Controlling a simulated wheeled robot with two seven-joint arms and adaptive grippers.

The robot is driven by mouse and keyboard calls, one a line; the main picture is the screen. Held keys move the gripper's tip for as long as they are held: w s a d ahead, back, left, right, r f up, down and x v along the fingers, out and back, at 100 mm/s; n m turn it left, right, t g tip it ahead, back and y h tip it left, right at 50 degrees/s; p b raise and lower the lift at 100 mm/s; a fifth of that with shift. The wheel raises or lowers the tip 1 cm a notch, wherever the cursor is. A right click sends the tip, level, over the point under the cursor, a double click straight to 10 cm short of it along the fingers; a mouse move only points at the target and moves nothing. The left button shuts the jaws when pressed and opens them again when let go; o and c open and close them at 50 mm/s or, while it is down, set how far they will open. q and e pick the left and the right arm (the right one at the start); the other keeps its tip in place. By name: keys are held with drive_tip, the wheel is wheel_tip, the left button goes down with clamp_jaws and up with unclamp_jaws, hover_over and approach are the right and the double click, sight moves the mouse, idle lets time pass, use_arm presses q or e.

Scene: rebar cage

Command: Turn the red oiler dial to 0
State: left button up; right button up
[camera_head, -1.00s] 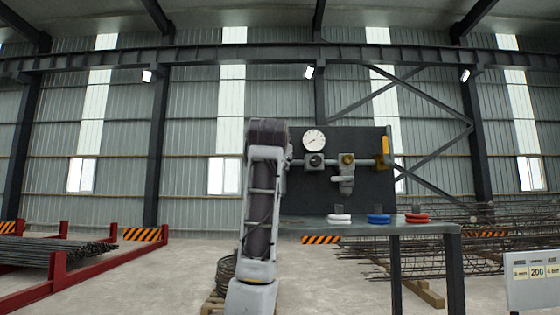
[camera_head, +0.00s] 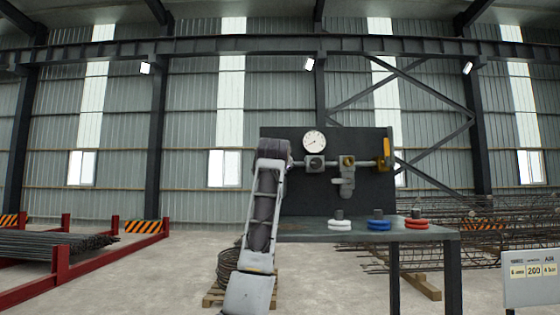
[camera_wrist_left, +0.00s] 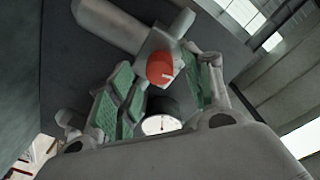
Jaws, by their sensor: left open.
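The red dial (camera_wrist_left: 160,68), a round knob with a pale pointer mark, sits on a grey fitting (camera_wrist_left: 158,45) in the left wrist view. My left gripper (camera_wrist_left: 160,80) is open, its green-padded fingers on either side of the dial; I cannot tell whether they touch it. In the head view my left arm stands before the left part of the dark panel (camera_head: 300,195), and I cannot make out the dial or the fingertips there. A white gauge (camera_head: 314,140) is on the panel; it also shows in the wrist view (camera_wrist_left: 160,125). My right gripper is not in view.
A pipe carries a grey fitting (camera_head: 314,162), a brass fitting (camera_head: 347,161) and a yellow handle (camera_head: 386,150). White (camera_head: 339,224), blue (camera_head: 378,225) and red (camera_head: 416,224) discs lie on the bench (camera_head: 440,236). A sign (camera_head: 530,279) stands right.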

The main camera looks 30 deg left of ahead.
use_arm(q)
drive_tip(key=shift+w+a, duration=0.25)
drive_tip(key=shift+w, duration=0.3)
drive_tip(key=shift+c, duration=0.4)
drive_tip(key=c, duration=1)
